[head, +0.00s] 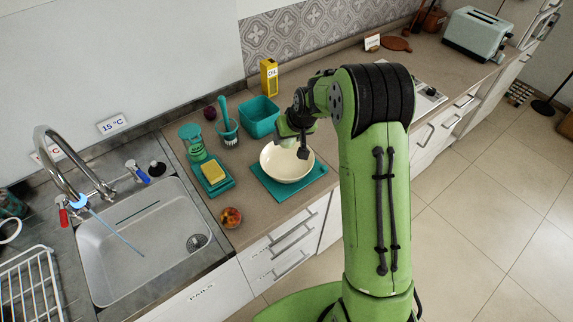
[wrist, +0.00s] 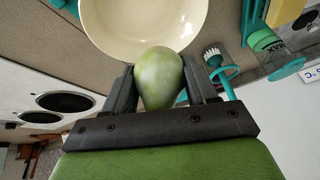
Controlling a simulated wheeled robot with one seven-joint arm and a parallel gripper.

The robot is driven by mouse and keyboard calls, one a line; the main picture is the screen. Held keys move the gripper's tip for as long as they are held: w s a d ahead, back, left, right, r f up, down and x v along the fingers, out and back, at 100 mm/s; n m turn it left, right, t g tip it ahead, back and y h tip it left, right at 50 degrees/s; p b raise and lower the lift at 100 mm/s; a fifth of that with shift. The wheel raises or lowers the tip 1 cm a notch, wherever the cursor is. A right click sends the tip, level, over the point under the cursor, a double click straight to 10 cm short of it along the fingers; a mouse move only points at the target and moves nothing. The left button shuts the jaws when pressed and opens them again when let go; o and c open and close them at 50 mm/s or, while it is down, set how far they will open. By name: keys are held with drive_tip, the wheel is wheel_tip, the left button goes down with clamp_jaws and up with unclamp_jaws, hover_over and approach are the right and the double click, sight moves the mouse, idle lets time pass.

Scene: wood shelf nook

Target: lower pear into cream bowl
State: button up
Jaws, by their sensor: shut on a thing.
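A green pear (wrist: 160,78) sits between the two dark fingers of my gripper (wrist: 163,85) in the wrist view. My gripper is shut on it. The cream bowl (head: 273,165) stands on a teal mat (head: 306,186) on the counter in the head view. In the wrist view the bowl (wrist: 130,40) shows just beyond the pear. In the head view my gripper (head: 294,145) is at the bowl's far edge, above it. The pear is hard to make out there. I cannot tell whether it touches the bowl.
A teal container (head: 259,117), a yellow oil box (head: 269,78) and a brush in a cup (head: 227,130) stand behind and left of the bowl. The sink (head: 145,240) is further left.

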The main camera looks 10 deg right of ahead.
sight(284, 163)
drive_tip(key=shift+f+b, duration=1.75)
drive_tip(key=shift+f, duration=0.25)
drive_tip(key=shift+f+b, duration=2.45)
drive_tip(key=shift+f, duration=0.35)
idle(0.5)
drive_tip(key=o, duration=1.2)
drive_tip(key=shift+c, duration=0.2)
drive_tip(key=p+v, duration=0.2)
drive_tip(key=v, duration=1.3)
drive_tip(key=s+a+r, duration=0.2)
drive_tip(key=s+r, duration=0.5)
drive_tip(key=s, duration=0.5)
drive_tip(key=s+h, duration=0.1)
drive_tip(key=s, duration=1.5)
drive_tip(key=shift+a+f+m+t+h, duration=0.2)
drive_tip(key=shift+m+t+h, duration=0.1)
drive_tip(key=shift+m, duration=0.1)
